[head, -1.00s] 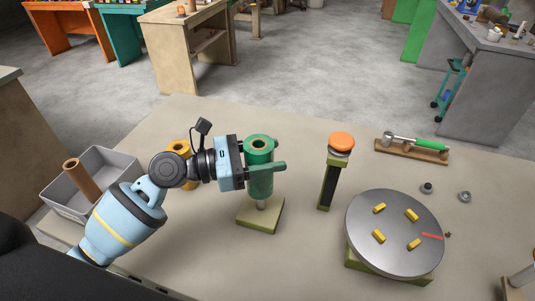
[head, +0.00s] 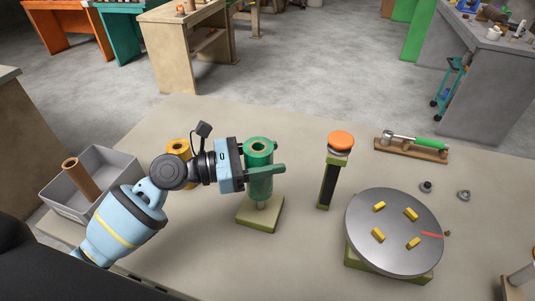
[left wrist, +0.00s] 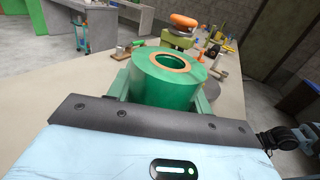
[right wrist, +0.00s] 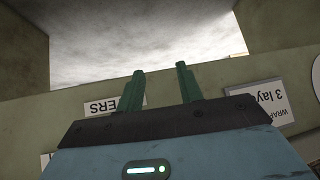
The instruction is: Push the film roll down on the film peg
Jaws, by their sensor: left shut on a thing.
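The green film roll (head: 259,185) has a brown core ring and stands upright. My left gripper (head: 262,167) is shut on it near its top, with one finger showing along the near side. The roll is above the film peg (head: 262,205), whose grey lower part shows between the roll and its olive square base (head: 258,220). The roll hides the upper peg, and its lower edge is apart from the base. In the left wrist view the roll (left wrist: 165,85) sits between the fingers. My right gripper (right wrist: 162,75) is open and empty in the right wrist view.
A grey bin (head: 105,165) with a brown tube (head: 80,178) stands at left. A yellow roll (head: 178,148) is behind my left arm. An orange-topped post (head: 329,185) and a round turntable (head: 394,250) stand to the right. A green-handled tool (head: 425,143) lies farther back.

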